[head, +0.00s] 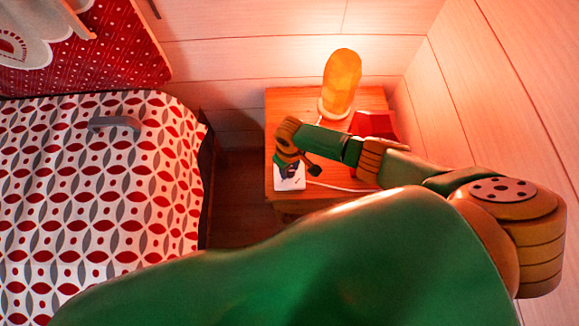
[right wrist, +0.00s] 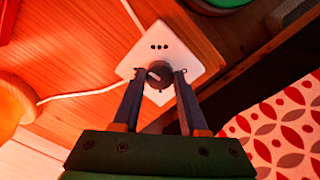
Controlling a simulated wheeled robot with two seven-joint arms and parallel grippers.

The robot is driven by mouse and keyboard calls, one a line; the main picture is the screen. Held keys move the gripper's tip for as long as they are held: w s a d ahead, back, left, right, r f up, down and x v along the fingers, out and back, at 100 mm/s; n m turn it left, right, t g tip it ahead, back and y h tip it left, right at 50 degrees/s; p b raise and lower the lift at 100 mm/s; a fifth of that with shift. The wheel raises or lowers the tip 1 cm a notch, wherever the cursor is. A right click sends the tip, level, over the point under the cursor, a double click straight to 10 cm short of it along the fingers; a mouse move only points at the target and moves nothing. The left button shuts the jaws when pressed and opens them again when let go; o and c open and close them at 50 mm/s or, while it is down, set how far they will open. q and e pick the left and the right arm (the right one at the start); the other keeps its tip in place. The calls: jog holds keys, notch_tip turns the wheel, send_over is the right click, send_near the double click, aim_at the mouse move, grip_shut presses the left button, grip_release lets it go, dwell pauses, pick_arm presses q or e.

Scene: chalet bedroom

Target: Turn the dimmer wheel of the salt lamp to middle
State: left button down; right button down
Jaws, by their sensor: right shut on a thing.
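The salt lamp (head: 341,82) glows orange on a pale base at the back of the wooden nightstand (head: 285,102). Its white dimmer box (head: 289,184) lies at the nightstand's front left. The right wrist view shows the box (right wrist: 178,47) with several dark dots and a dark round dimmer wheel (right wrist: 158,70) with a light pointer mark. My right gripper (head: 292,170) is over the box. In the wrist view its fingertips (right wrist: 158,77) are on both sides of the wheel, shut on it. My left gripper is not in view.
A white cord (head: 345,188) runs from the box across the nightstand. A red object (head: 375,125) lies beside the lamp, partly behind my arm. The patterned bed (head: 95,200) with a grey object (head: 115,123) is left, and a wood wall (head: 505,80) is right.

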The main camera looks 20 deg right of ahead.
aim_at(289, 171)
jog(key=n, duration=0.3)
jog(key=shift+n, duration=2.1)
jog(key=shift+c, duration=2.2)
grip_release()
notch_tip(289, 171, up, 6)
jog(key=p, duration=0.3)
jog(key=shift+w+r, duration=0.1)
jog(key=shift+r, duration=0.55)
